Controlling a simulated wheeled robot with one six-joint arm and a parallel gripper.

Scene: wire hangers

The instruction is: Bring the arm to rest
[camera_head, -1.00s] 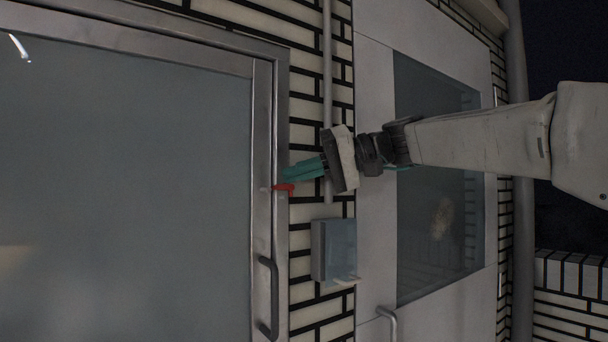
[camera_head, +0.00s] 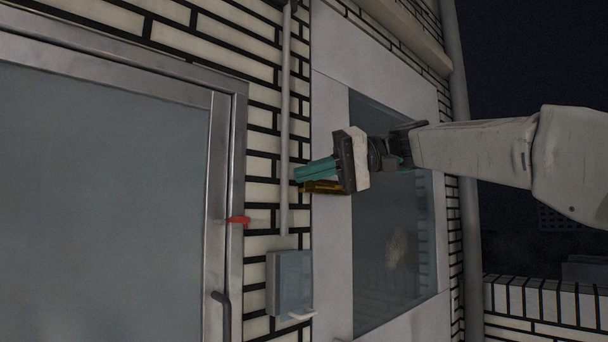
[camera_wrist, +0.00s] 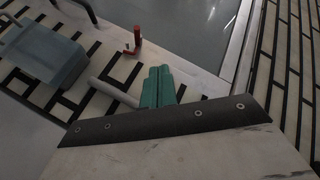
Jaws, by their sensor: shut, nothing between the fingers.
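My arm reaches in from the right in the head view. My gripper (camera_head: 298,180) has teal fingers and points left, in front of the brick wall and the white door frame. The fingers lie together, with nothing between them. In the wrist view, the gripper's teal fingers (camera_wrist: 158,72) also show side by side and shut. A brown-orange piece (camera_head: 325,187) shows just under the fingers in the head view; I cannot tell what it is.
A red handle (camera_head: 238,220) sits at the edge of the glazed metal door (camera_head: 100,190) at left; it also shows in the wrist view (camera_wrist: 137,38). A grey box (camera_head: 290,283) is on the wall below my gripper. A pipe (camera_head: 285,120) runs up the wall. A windowed door panel (camera_head: 390,290) stands behind my arm.

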